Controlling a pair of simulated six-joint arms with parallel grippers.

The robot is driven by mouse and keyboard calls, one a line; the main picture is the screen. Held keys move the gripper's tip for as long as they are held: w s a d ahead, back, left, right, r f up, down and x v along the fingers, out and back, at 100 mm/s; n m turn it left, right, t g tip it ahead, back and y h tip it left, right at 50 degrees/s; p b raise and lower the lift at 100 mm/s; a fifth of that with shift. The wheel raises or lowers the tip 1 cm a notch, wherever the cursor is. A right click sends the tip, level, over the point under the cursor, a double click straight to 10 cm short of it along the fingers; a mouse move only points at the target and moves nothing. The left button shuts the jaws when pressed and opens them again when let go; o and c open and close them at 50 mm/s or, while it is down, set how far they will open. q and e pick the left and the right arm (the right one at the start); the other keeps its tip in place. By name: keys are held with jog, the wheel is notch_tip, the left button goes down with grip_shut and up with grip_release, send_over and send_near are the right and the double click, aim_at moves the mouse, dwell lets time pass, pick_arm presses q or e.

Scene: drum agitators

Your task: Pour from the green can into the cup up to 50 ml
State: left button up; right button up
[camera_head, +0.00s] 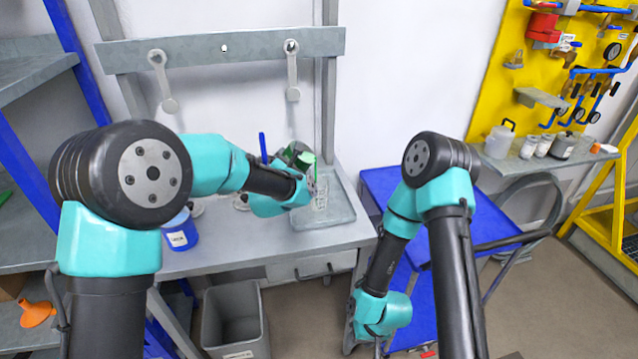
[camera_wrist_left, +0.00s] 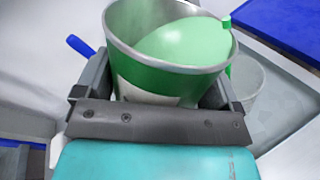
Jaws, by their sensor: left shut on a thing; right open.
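The green can (camera_head: 305,159) is in my left gripper (camera_head: 302,172), above the bench at the back. In the left wrist view, the open metal can (camera_wrist_left: 160,88) sits between the two fingers (camera_wrist_left: 158,95). Pale green liquid (camera_wrist_left: 185,42) in it reaches close to the rim at the upper right, so the can looks tilted. A clear cup (camera_head: 321,200) stands below the can; it also shows in the left wrist view (camera_wrist_left: 247,78), partly hidden behind the can. I cannot make out its fill level. My right gripper (camera_head: 402,343) is open and hangs low, mostly hidden.
The cup stands in a grey tray (camera_head: 338,213) on the grey bench (camera_head: 225,258). A blue labelled container (camera_head: 180,232) stands left. A blue cart (camera_head: 478,222) is right of the bench, and a grey bin (camera_head: 234,318) is below. Jars (camera_head: 545,145) line a far right shelf.

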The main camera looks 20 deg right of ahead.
pick_arm(q)
jog(key=shift+d+m, duration=0.2)
jog(key=shift+m, duration=0.4)
dwell(2.2)
jog(key=shift+a+r+n, duration=0.1)
jog(key=shift+a+n, duration=0.05)
jog(key=shift+n, duration=0.35)
jog(key=shift+w+a+f+n, duration=0.1)
jog(key=shift+a+f+n, duration=0.25)
jog(key=shift+f, duration=0.3)
jog(key=shift+w+a+f+n, duration=0.1)
jog(key=shift+a+f+n, duration=0.1)
jog(key=shift+f+n, duration=0.3)
jog(key=shift+a+f, duration=0.15)
jog(key=shift+f, duration=0.2)
jog(key=shift+f, duration=0.1)
jog(key=shift+w+a+f+n+t+h, duration=0.2)
jog(key=shift+a+f+n, duration=0.25)
jog(key=shift+f+n, duration=0.4)
jog(key=shift+w+a+f+n+t+h, duration=0.2)
jog(key=shift+a+f+n, duration=0.25)
jog(key=shift+f+n, duration=0.4)
jog(key=shift+w+a+f+n+h, duration=0.1)
jog(key=shift+a+f+n+h, duration=0.3)
jog(key=shift+f+n, duration=0.45)
jog(key=shift+a, duration=0.1)
